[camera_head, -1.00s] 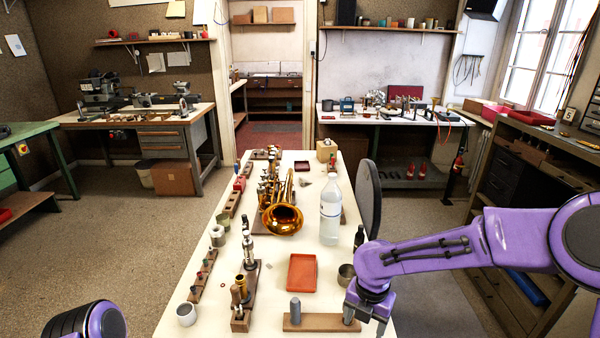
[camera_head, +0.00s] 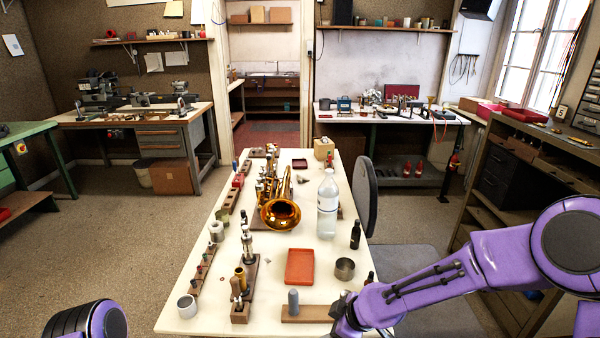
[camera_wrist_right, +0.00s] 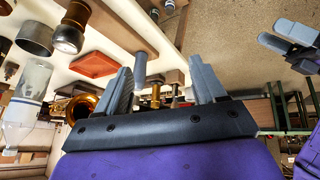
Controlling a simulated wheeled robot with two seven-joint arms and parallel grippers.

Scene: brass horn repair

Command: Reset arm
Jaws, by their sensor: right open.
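My right gripper (camera_wrist_right: 160,82) is open and empty, its two grey fingers apart in the right wrist view. In the head view its arm (camera_head: 430,278) comes in from the right and reaches the table's near right edge, beside a wooden block (camera_head: 306,314) with an upright grey peg (camera_head: 293,301). The fingertips are mostly hidden there. My left arm shows only as a purple and black part (camera_head: 88,322) at the bottom left. A grey-fingered gripper (camera_wrist_right: 290,44), seemingly my left one, shows at the right of the wrist view; its opening is unclear.
The white table (camera_head: 250,300) holds a brass horn (camera_head: 280,213), a clear bottle (camera_head: 328,205), a red tray (camera_head: 299,267), a metal cup (camera_head: 345,268), a dark bottle (camera_head: 355,235) and wooden stands (camera_head: 245,290). A dark round chair back (camera_head: 366,195) stands at the table's right side.

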